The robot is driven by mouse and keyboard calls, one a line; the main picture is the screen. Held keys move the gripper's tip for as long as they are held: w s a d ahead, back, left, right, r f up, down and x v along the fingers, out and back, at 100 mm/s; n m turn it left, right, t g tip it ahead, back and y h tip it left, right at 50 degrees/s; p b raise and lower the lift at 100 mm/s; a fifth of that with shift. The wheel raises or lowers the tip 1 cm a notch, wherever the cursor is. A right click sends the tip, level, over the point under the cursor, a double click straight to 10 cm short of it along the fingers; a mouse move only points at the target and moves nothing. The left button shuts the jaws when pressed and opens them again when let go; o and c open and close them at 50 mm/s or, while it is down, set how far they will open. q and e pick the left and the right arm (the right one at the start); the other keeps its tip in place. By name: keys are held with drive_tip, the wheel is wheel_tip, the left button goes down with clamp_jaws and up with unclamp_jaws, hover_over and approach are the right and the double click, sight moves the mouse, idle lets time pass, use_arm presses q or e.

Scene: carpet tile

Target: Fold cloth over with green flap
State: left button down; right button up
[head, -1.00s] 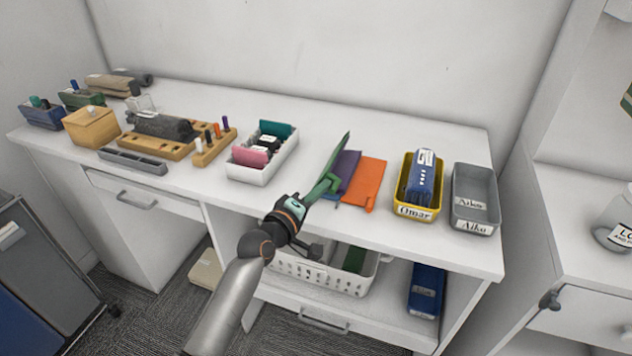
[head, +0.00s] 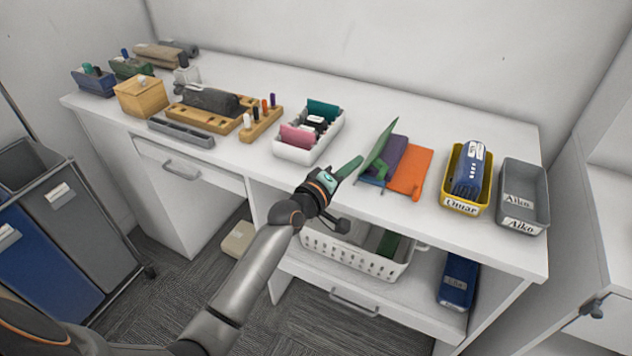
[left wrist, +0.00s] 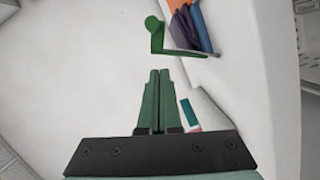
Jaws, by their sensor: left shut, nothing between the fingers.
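The folded cloth lies near the desk's front edge in the head view, with an orange part (head: 411,172), a purple part (head: 388,157) and a little blue at its near left. Its green flap (head: 378,146) stands up at a tilt on the left side, not lying over the rest. The flap and its green tab also show in the left wrist view (left wrist: 155,38). My left gripper (head: 349,167) is shut and empty, just left of the flap and apart from it. Its closed green fingers also show in the left wrist view (left wrist: 157,100). My right gripper is out of view.
A white organizer (head: 308,140) stands left of the flap. A yellow bin (head: 449,197) and a grey bin (head: 524,195) stand to the right. A white basket (head: 352,254) sits on the shelf below. Desk behind the cloth is clear.

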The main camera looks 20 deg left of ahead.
use_arm(q)
drive_tip(key=v, duration=1)
drive_tip(key=s+d+f+m+g+y, duration=0.1)
drive_tip(key=s+f+m+g, duration=0.2)
drive_tip(key=s+f, duration=0.9)
drive_tip(key=s+d+f+m+g+y, duration=0.1)
drive_tip(key=s+f+m+g, duration=0.3)
drive_tip(key=s+f+m, duration=0.6)
wheel_tip(320, 180, down, 3)
drive_tip(key=shift+s+d+f+m, duration=0.2)
drive_tip(key=shift+s+d+m, duration=0.1)
drive_tip(key=shift+s+d, duration=0.6)
drive_tip(key=shift+a, duration=0.1)
